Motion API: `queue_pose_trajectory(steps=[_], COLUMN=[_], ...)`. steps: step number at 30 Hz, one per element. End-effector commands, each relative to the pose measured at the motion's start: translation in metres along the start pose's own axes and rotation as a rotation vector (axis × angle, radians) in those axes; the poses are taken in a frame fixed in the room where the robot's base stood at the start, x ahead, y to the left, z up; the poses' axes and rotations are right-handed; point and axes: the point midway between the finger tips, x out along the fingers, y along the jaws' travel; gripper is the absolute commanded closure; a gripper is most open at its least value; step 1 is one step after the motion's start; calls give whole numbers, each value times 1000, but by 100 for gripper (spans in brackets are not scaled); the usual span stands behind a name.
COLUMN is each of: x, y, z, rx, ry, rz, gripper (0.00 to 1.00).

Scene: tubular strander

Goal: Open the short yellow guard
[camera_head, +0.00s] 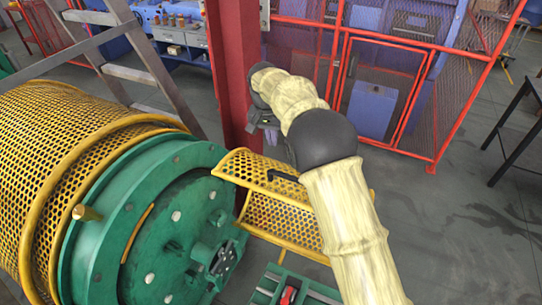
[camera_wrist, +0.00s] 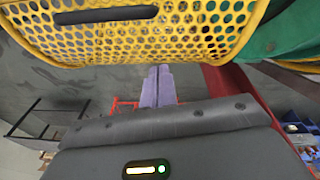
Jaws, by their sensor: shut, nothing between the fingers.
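The short yellow guard (camera_head: 262,172) is a curved perforated panel with a yellow rim, right of the big green disc. A black handle (camera_head: 284,176) sits on its upper part, beside my arm. A lower yellow mesh section (camera_head: 285,220) shows beneath it, partly hidden by my arm. In the wrist view the guard (camera_wrist: 150,40) fills the top, with a dark handle bar (camera_wrist: 105,15). My gripper (camera_wrist: 158,88) is shut and empty, its fingertips just past the guard's edge in the picture. I cannot tell whether they touch it.
A large yellow mesh cylinder (camera_head: 60,150) and green disc (camera_head: 165,250) stand at left. A red post (camera_head: 230,65) rises behind my gripper, with a grey ladder (camera_head: 135,50) left of it. Red mesh fencing (camera_head: 390,90) is behind.

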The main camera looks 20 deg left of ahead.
Motion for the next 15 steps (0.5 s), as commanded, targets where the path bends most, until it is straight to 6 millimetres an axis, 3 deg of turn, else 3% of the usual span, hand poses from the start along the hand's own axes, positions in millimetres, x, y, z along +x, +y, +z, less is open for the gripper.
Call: queue_pose_trajectory(steps=[7, 15], x=[41, 44], y=[1, 1], z=[1, 27], rx=[0, -1], ry=[-4, -1], rz=[2, 1], gripper=[100, 100])
